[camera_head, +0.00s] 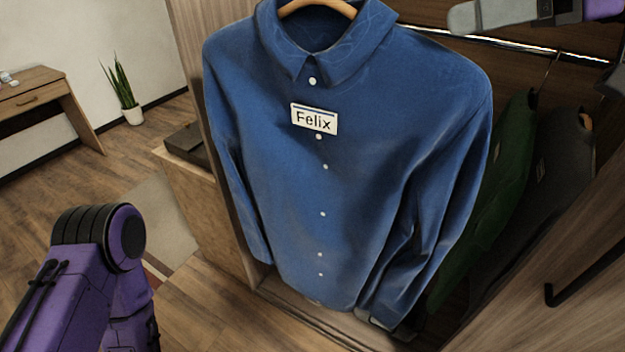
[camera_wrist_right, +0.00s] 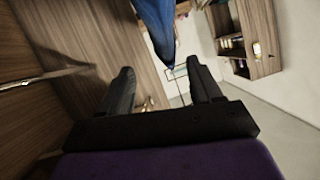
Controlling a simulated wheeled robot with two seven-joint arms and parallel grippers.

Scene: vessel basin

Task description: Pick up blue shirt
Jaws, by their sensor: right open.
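A blue shirt (camera_head: 290,200) with white buttons hangs upright on a wooden hanger (camera_head: 320,8) at the front of an open wardrobe. It has a white tag (camera_head: 314,119) reading "Felix". The hanger's top is out of view. My right gripper (camera_head: 462,17) is at the top right of the head view, above the shirt's right-hand shoulder and apart from it. In the right wrist view my right gripper (camera_wrist_right: 160,68) is open and empty, its fingers spread, with part of the blue shirt (camera_wrist_right: 157,25) beyond the tips. My left gripper is not in view.
A green garment (camera_head: 495,195) and a dark grey garment (camera_head: 540,180) hang behind the shirt at right. A wardrobe door with a black handle (camera_head: 570,280) stands at lower right. A low cabinet (camera_head: 190,200), a plant (camera_head: 123,90) and a desk (camera_head: 45,90) are at left, with open floor between.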

